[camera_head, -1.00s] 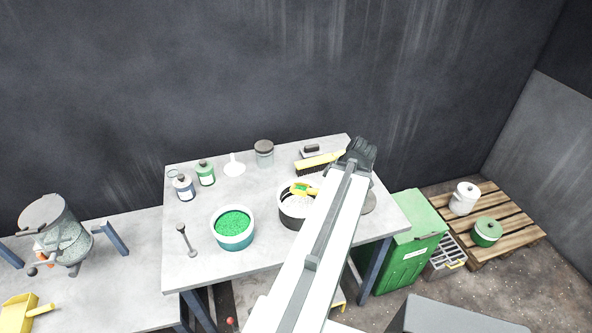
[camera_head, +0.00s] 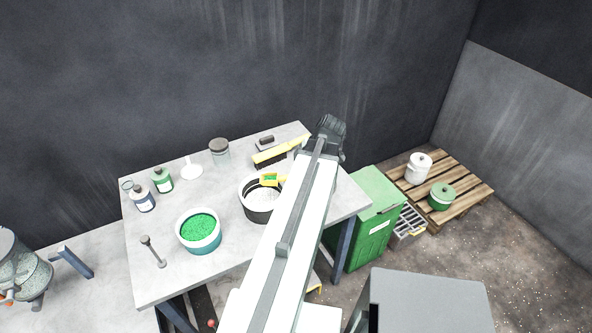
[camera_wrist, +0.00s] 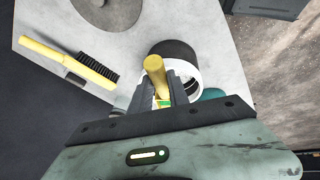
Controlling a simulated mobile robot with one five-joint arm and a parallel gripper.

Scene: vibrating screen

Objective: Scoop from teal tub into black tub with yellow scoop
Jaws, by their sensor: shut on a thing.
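The teal tub (camera_head: 207,246) stands on the grey table with green granules (camera_head: 198,227) in it. The black tub (camera_head: 256,215) stands to its right with white material inside; its dark side (camera_wrist: 176,48) also shows in the wrist view. The yellow scoop (camera_head: 270,181) is over the back part of the black tub and has green material in it. My gripper (camera_wrist: 152,95) is shut on the scoop's yellow handle (camera_wrist: 154,66). My arm hides the gripper and the handle in the head view. The teal tub (camera_wrist: 212,93) shows only slightly in the wrist view.
A yellow brush (camera_head: 277,152) lies behind the black tub. Bottles (camera_head: 162,180), a white funnel (camera_head: 191,171) and a lidded jar (camera_head: 219,153) stand at the back left. A metal tool (camera_head: 153,252) lies left of the teal tub. A green bin (camera_head: 366,235) stands right of the table.

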